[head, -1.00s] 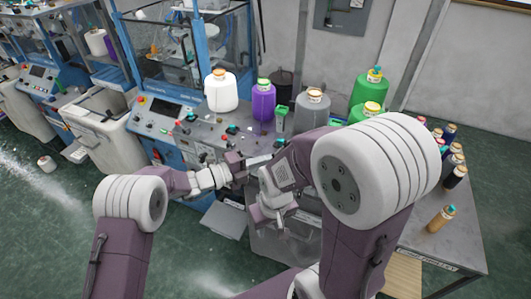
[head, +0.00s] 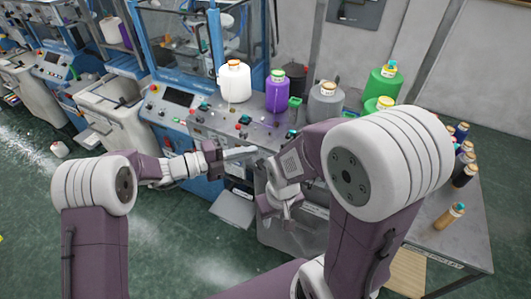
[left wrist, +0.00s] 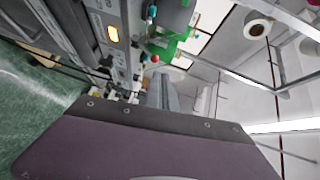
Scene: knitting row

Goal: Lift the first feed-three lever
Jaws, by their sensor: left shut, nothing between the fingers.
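The feed levers are small knobbed parts on the grey machine top. In the head view a red-and-teal knob cluster (head: 243,121) stands beyond my left gripper, and a teal knob (head: 292,133) stands to its right. My left gripper (head: 240,152) is shut and empty at the front edge of the machine. In the left wrist view a red ball knob (left wrist: 155,58) and a teal knob (left wrist: 152,11) show near a green part. I cannot tell which lever is the first feed-three one. My right gripper (head: 275,208) hangs lower, in front of the machine; its finger opening is unclear.

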